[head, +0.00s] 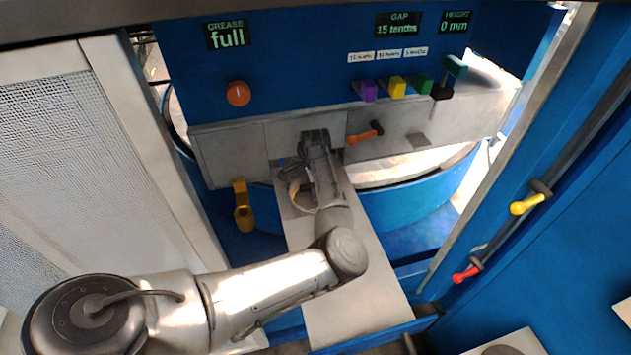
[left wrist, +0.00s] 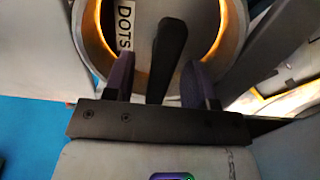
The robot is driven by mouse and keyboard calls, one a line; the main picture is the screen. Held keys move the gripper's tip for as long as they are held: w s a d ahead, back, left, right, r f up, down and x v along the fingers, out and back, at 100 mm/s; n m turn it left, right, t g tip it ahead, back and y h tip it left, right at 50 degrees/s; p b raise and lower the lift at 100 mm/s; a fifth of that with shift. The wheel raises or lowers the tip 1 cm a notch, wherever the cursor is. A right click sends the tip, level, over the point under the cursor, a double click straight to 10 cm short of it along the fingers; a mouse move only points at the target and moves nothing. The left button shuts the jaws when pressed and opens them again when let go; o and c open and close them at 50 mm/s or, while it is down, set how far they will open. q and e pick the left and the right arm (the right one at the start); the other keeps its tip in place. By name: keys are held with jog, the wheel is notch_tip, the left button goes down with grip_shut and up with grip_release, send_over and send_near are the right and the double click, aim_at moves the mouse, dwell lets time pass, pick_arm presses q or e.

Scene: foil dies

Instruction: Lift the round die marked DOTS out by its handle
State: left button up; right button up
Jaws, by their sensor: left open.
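The round die (left wrist: 108,38) marked DOTS sits inside a round housing with an orange-lit rim in the left wrist view. Its white DOTS label (left wrist: 125,24) is at the top, left of the handle. The black bar handle (left wrist: 168,45) stands out from the die towards my gripper. My left gripper (left wrist: 157,76) is open, one purple-padded finger on each side of the handle, with visible gaps. In the head view my left gripper and hand largely hide the die, and only a coppery curved rim (head: 294,192) shows beside them. My right gripper is not in view.
A blue panel (head: 290,65) stands behind with an orange knob (head: 238,93), purple, yellow and green blocks, and an orange lever (head: 363,136). A yellow handle (head: 243,206) hangs left of a pale shelf (head: 350,285). Yellow and red levers are on the right wall. A mesh panel (head: 60,150) stands at left.

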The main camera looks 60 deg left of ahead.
pick_arm(q)
jog(key=shift+c, duration=0.5)
grip_shut()
dwell(0.5)
jog(key=shift+r, duration=0.1)
dwell(0.4)
